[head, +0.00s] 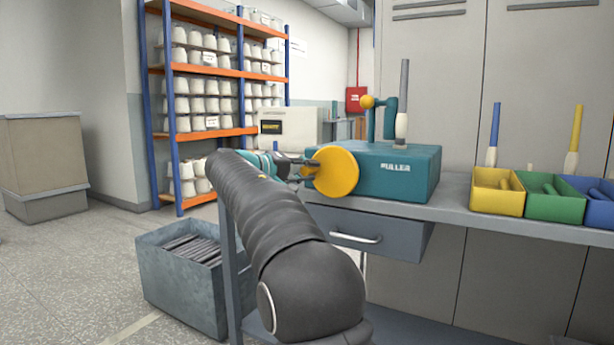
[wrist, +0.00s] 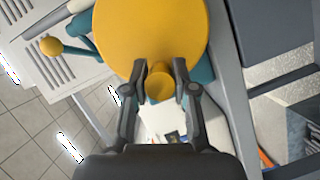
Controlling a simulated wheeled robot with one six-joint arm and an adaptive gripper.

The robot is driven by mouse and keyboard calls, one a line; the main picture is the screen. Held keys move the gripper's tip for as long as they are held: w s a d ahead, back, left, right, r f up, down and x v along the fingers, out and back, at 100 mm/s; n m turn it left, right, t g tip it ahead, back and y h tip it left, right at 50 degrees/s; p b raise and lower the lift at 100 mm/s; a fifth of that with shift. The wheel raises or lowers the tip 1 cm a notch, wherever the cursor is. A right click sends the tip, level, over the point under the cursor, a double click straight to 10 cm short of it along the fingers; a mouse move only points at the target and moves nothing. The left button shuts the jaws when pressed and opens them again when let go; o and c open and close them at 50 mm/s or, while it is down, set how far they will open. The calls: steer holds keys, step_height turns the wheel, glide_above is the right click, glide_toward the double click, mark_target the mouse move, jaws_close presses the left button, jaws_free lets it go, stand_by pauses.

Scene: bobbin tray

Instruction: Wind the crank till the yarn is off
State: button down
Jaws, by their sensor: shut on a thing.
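A teal puller box (head: 400,172) stands on the grey bench, with a yellow crank disc (head: 336,172) on its left side. The disc (wrist: 150,30) fills the top of the wrist view, with its yellow knob (wrist: 159,84) projecting towards me. My gripper (wrist: 160,78) has a finger on each side of the knob and is shut on it. In the head view my gripper (head: 299,165) is partly hidden by my arm. A grey bobbin (head: 404,85) stands upright on the box with a white wrap of yarn (head: 401,127) near its foot. A teal arm with a yellow ball (head: 367,101) rises beside it.
Yellow (head: 497,192), green (head: 549,199) and blue (head: 590,204) bins stand on the bench at right, with coloured bobbins in or behind them. A metal crate (head: 180,280) sits on the floor at left. A drawer (head: 375,235) is below the bench.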

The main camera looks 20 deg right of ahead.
steer(key=m, duration=0.1)
steer(key=r+m+y, duration=0.1)
steer(key=r+m+t+y, duration=0.1)
steer(key=m, duration=0.1)
steer(key=shift+s+d+r+b, duration=0.1)
steer(key=shift+s+d+b, duration=0.25)
steer(key=shift+s+b, duration=0.05)
stand_by(0.4)
steer(key=c, duration=0.9)
jaws_free()
steer(key=shift+r, duration=0.1)
steer(key=v, duration=1.2)
steer(key=shift+r, duration=0.1)
